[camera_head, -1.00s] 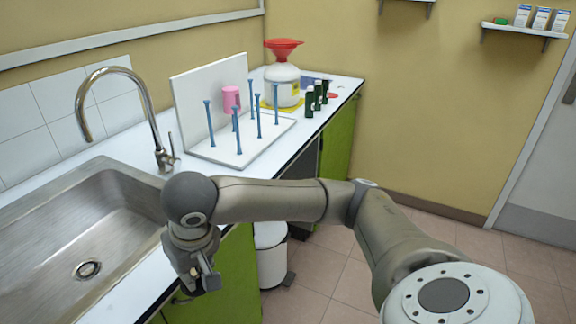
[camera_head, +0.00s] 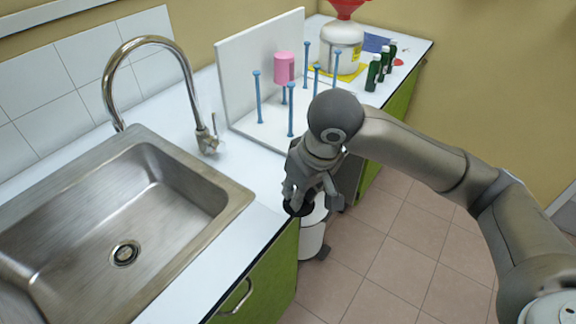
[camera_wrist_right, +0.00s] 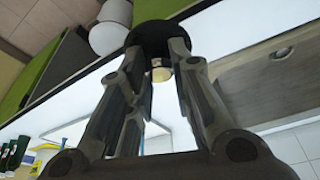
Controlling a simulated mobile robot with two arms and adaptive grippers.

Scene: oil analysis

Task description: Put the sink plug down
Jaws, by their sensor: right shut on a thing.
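The sink plug (camera_head: 297,208) is a black round disc at the counter's front edge, right of the sink. It also shows in the right wrist view (camera_wrist_right: 158,32) between the fingertips. My right gripper (camera_head: 310,194) is shut on it from above; its two fingers also show in the right wrist view (camera_wrist_right: 160,55). I cannot tell whether the plug touches the counter (camera_head: 235,235). The steel sink (camera_head: 70,235) is empty, with its drain (camera_head: 125,253) open. My left gripper is not in view.
A white rack with blue pegs (camera_head: 262,60) holds a pink cup (camera_head: 285,67) behind the arm. A chrome faucet (camera_head: 214,138) stands at the sink's back. Green-black bottles (camera_head: 373,73) and a white jug (camera_head: 343,45) stand farther right. A white bin (camera_head: 312,240) stands below the counter edge.

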